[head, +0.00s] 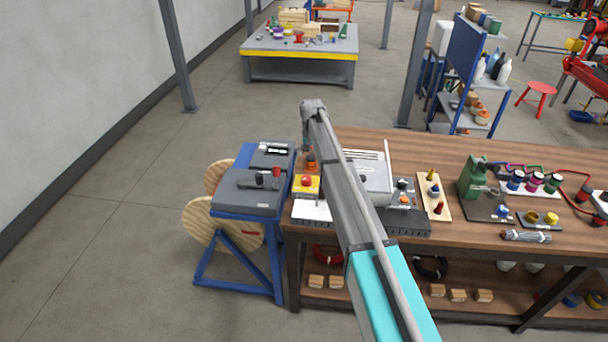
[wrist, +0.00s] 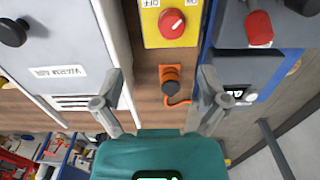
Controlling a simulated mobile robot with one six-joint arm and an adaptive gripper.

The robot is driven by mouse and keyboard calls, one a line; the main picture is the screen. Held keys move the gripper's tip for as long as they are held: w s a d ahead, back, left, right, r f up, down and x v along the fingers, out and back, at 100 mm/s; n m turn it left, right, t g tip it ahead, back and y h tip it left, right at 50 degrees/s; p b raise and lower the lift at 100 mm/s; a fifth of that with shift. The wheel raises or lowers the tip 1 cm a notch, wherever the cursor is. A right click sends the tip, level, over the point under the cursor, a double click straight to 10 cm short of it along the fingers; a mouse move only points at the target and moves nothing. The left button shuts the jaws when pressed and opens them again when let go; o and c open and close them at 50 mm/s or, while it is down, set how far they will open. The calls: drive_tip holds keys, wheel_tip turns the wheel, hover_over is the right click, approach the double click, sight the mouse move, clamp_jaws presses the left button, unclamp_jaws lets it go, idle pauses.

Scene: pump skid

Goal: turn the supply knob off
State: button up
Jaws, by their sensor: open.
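In the wrist view a red round knob (wrist: 172,22) with a white pointer mark sits on a yellow box (wrist: 155,38). Partly cut-off lettering that seems to read OFF stands beside it. I take this as the supply knob. In the head view the red knob (head: 307,181) and its yellow box (head: 311,193) are at the bench's left end. My gripper (wrist: 161,75) is open and empty, its fingers spread wide, apart from the knob, which lies beyond the fingertips at the top of the wrist view. In the head view my arm hides most of the gripper.
An orange and black connector (wrist: 170,79) with an orange cable shows between my fingers. A light grey cabinet (wrist: 62,45) is at left in the wrist view. A grey unit with a red handle (wrist: 259,28) is at right, on the blue stand (head: 236,211). Open floor lies left of it.

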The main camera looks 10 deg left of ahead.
sight(306, 178)
drive_tip(key=shift+w+a+r, duration=0.25)
drive_tip(key=shift+w+a, duration=0.6)
drive_tip(key=shift+a, duration=0.1)
drive_tip(key=shift+f, duration=0.2)
wheel_tip(306, 178, down, 13)
drive_tip(key=b, duration=1.3)
drive_tip(key=shift+f+b, duration=0.2)
drive_tip(key=shift+b, duration=0.15)
